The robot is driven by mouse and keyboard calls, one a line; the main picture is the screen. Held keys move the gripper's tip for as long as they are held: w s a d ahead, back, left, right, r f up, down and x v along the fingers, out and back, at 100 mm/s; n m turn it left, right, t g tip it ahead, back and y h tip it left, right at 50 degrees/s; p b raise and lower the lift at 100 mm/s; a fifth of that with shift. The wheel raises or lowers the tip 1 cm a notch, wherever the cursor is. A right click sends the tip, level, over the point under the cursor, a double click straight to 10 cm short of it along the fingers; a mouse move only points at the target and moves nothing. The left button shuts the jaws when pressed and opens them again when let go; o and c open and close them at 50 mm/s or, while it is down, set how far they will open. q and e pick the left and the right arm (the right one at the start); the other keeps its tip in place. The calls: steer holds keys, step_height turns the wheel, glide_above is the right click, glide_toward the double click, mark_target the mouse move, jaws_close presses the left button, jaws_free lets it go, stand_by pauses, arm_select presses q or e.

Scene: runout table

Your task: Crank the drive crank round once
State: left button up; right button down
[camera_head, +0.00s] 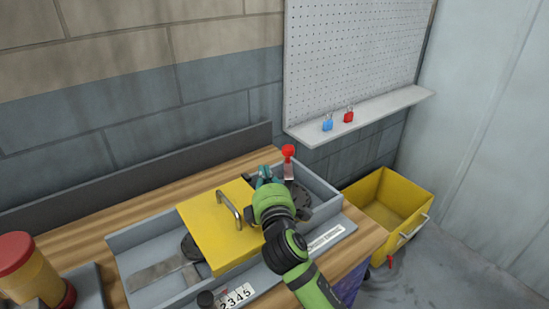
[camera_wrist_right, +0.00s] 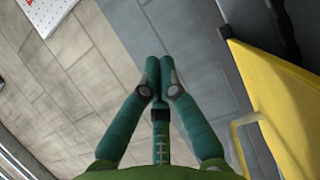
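A grey machine tray (camera_head: 125,237) lies on the wooden bench, with a yellow cover (camera_head: 212,250) and its metal handle (camera_head: 229,209) across the middle. A red-knobbed lever (camera_head: 288,152) stands upright at its back right. A black knob (camera_head: 206,299) sits at the front, beside a number counter (camera_head: 236,296). I cannot tell for certain which one is the drive crank. My right gripper (camera_head: 264,174) is over the right end of the tray, just left of the red-knobbed lever. In the right wrist view its fingers (camera_wrist_right: 158,66) are together, with nothing visible between them. My left gripper is out of view.
Dark round parts partly show beside my right arm. A yellow bin (camera_head: 381,172) stands on the floor at the right. A pegboard shelf (camera_head: 380,113) holds a blue padlock (camera_head: 327,124) and a red padlock (camera_head: 348,116). A red-topped yellow cylinder (camera_head: 32,270) stands at far left.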

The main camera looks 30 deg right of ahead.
mark_target(288, 162)
steer(key=p+x, duration=0.2)
steer(key=x, duration=0.7)
steer(key=s+d, duration=0.1)
steer(key=s+d+p, duration=0.1)
steer(key=d, duration=0.1)
steer(key=shift+s+d, duration=0.2)
steer(key=shift+w+f, duration=0.1)
steer(key=shift+d+m+h+b, duration=0.1)
steer(key=shift+m+h+b, duration=0.3)
steer(key=shift+m+h, duration=0.15)
steer(key=shift+d+g+h+b, duration=0.15)
steer(key=shift+g+h+b, duration=0.2)
steer(key=shift+g+h, duration=0.1)
